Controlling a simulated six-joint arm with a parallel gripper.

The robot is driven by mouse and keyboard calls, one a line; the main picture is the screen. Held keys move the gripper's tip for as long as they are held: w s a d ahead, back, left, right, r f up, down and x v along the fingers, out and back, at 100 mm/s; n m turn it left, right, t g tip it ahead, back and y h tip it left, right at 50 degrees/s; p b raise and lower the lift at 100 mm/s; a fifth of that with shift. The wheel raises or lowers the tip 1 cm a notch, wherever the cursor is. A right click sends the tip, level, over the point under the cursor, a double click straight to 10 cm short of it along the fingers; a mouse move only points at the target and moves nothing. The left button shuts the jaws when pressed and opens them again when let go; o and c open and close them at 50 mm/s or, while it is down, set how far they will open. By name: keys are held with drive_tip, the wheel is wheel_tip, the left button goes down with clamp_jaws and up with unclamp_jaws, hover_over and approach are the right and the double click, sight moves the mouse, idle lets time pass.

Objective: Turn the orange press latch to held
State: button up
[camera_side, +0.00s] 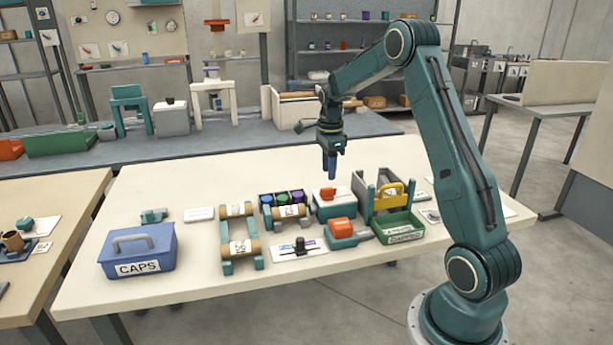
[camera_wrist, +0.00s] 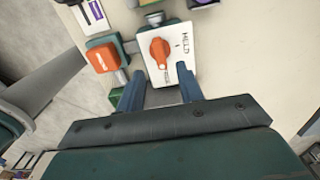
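The orange press latch (camera_wrist: 160,52) is a knob on a white plate (camera_wrist: 148,66) in the wrist view. Its narrower end points down the picture, toward a small label I cannot read. The word HELD is printed to the right of the knob, beside a short mark. In the side view the orange latch (camera_side: 328,193) sits on top of a white-topped teal box. My gripper (camera_wrist: 160,85) has its two blue fingers apart, with nothing between them. In the side view my gripper (camera_side: 330,168) points down just above the latch, not visibly touching it.
An orange-topped teal block (camera_side: 342,228) stands close in front of the latch; it is left of it in the wrist view (camera_wrist: 102,55).

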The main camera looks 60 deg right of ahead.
sight(328, 188)
drive_tip(key=shift+f, duration=2.95)
clamp_jaws()
